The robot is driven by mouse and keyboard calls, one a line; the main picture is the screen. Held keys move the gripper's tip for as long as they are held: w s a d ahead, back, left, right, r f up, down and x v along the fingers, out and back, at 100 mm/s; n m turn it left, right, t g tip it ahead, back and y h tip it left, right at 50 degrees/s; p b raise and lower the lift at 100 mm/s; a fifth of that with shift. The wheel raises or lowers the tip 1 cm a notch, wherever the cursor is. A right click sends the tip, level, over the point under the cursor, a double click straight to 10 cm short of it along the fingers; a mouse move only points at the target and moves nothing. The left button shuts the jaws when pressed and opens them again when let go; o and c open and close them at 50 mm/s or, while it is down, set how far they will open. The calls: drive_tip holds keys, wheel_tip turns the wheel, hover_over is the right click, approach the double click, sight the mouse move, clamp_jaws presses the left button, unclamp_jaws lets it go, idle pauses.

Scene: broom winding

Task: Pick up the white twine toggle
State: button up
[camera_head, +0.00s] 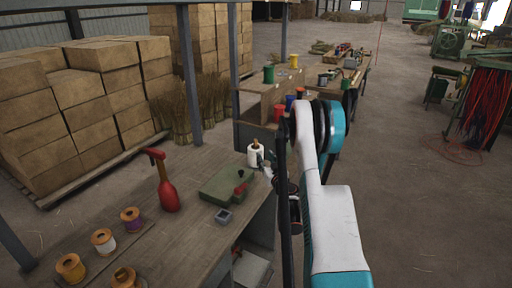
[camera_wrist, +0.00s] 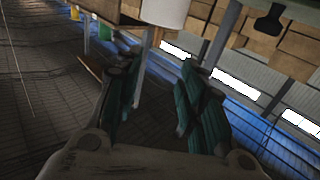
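The white twine toggle (camera_head: 255,157) appears as a white wound cylinder with a brown wooden top. It stands at the far right end of the workbench (camera_head: 190,240) in the head view. A white cylinder, likely the same toggle (camera_wrist: 165,11), shows at the top edge of the wrist view, partly cut off. My gripper (camera_wrist: 160,68) has its two dark green fingers spread, with nothing between them. The toggle lies beyond the fingertips. In the head view my gripper is beside the toggle on its right, mostly hidden by my arm.
A green box (camera_head: 227,186), a small grey dish (camera_head: 223,216) and a red bottle-like tool (camera_head: 165,183) stand on the bench. Several thread spools (camera_head: 103,240) sit at its near left. A wooden shelf unit (camera_head: 262,103) stands behind the toggle. Open floor lies right.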

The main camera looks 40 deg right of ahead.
drive_tip(key=b, duration=0.2)
approach(256, 141)
drive_tip(key=w+d+f, duration=0.1)
drive_tip(key=w, duration=0.1)
drive_tip(key=shift+r+b+x, duration=0.15)
drive_tip(key=shift+b+x, duration=0.25)
drive_tip(key=shift+x, duration=1.25)
drive_tip(key=shift+r+b+x, duration=0.2)
drive_tip(key=shift+b+x, duration=0.15)
drive_tip(key=shift+x, duration=1.3)
drive_tip(key=shift+c, duration=0.6)
clamp_jaws()
